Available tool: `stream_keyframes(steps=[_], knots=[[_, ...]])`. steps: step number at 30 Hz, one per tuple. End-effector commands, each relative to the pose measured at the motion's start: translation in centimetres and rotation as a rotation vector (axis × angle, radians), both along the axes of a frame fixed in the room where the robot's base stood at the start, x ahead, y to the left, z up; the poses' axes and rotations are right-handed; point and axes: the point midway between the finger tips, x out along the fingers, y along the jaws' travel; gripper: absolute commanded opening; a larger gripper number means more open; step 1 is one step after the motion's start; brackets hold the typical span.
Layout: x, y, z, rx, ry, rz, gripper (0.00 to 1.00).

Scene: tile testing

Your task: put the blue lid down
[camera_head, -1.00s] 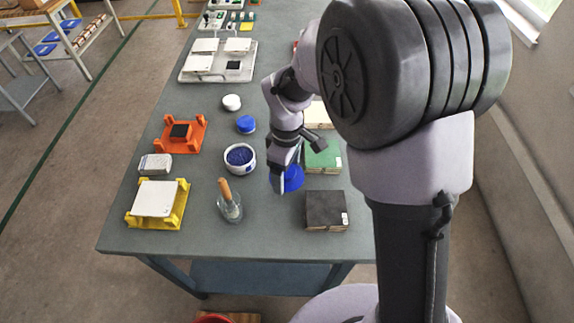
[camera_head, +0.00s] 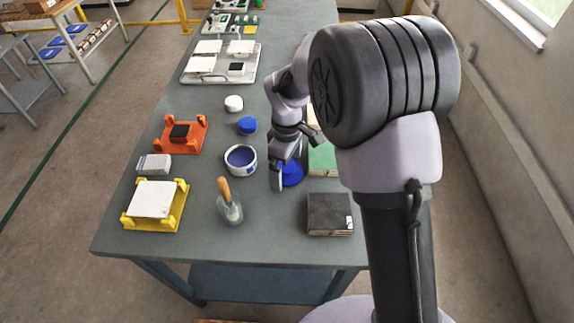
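My gripper (camera_head: 278,178) points down over the table. One finger shows at the lid's left edge; the other finger is hidden. I cannot tell whether the fingers grip the lid, or whether the lid touches the table. The open white tub (camera_head: 241,166) with blue inside stands just left of my gripper. A smaller blue-topped jar (camera_head: 247,125) stands behind the tub.
A dark block (camera_head: 330,214) and a green block (camera_head: 321,158) are on the right. Yellow (camera_head: 178,207) and orange (camera_head: 195,139) holders are on the left. The grey table (camera_head: 275,235) is bare along its front.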

Motion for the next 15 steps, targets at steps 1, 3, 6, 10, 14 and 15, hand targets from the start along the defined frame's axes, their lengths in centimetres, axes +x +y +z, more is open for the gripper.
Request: stream_keyframes(steps=[1,3,6,10,14,15], knots=[[0.0,0.0,0.0,0.000,0.000,0.000,1.00],[0.0,0.0,0.1,0.000,0.000,0.000,1.00],[0.0,0.0,1.5,0.000,-0.001,0.000,1.00],[0.0,0.0,5.5,0.001,-0.003,-0.001,1.00],[0.0,0.0,9.1,0.000,-0.001,0.000,1.00],[0.0,0.0,10.0,0.001,-0.003,0.000,1.00]])
